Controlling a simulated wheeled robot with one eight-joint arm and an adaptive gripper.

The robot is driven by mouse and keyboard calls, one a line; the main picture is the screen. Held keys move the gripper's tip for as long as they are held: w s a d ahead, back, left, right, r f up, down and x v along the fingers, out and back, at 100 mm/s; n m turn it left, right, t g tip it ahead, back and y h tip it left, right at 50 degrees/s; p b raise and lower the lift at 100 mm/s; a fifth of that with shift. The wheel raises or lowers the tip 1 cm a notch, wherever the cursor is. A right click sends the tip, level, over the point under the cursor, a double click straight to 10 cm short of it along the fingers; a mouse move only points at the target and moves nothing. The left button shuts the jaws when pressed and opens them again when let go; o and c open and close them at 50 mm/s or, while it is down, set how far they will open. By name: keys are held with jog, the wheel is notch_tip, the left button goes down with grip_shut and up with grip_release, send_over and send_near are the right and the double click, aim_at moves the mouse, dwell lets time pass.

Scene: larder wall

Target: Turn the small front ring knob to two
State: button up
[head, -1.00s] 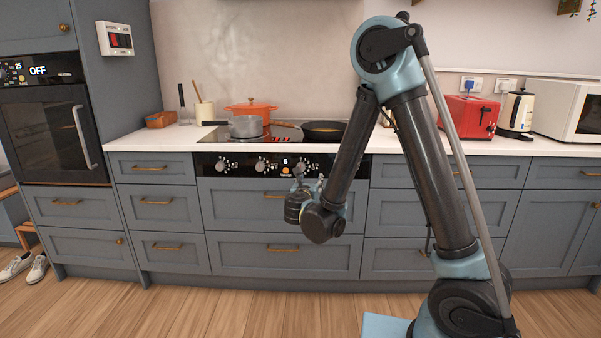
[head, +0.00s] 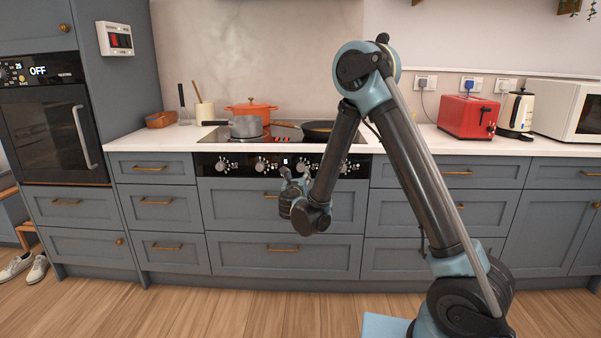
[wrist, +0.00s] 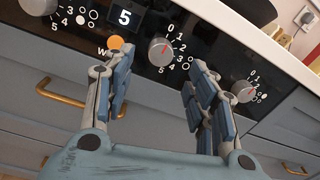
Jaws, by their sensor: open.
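A silver knob (wrist: 159,52) with a red mark and a dial from 0 to 5 shows between my fingers in the wrist view. Its mark points to the upper right, near 1 and 2; the exact setting is hard to read. My gripper (wrist: 157,72) is open and empty, its fingertips below and to both sides of this knob, apparently not touching it. A further knob (wrist: 243,92) is beyond my right finger, and another (wrist: 38,5) is at the top left. I cannot tell which ring each knob serves. In the head view my gripper (head: 287,180) is before the black control panel (head: 207,164).
A display (wrist: 124,17) reads 5, above an orange button (wrist: 115,42) close to my left finger. Drawer handles (wrist: 62,93) stick out below the panel. On the hob are a grey saucepan (head: 245,127), an orange pot (head: 250,108) and a black frying pan (head: 323,131).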

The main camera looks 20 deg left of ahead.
aim_at(300, 168)
jog(key=w, duration=0.2)
jog(key=w+a, duration=0.1)
jog(key=w, duration=0.4)
jog(key=shift+w+a, duration=0.15)
jog(key=c, duration=1)
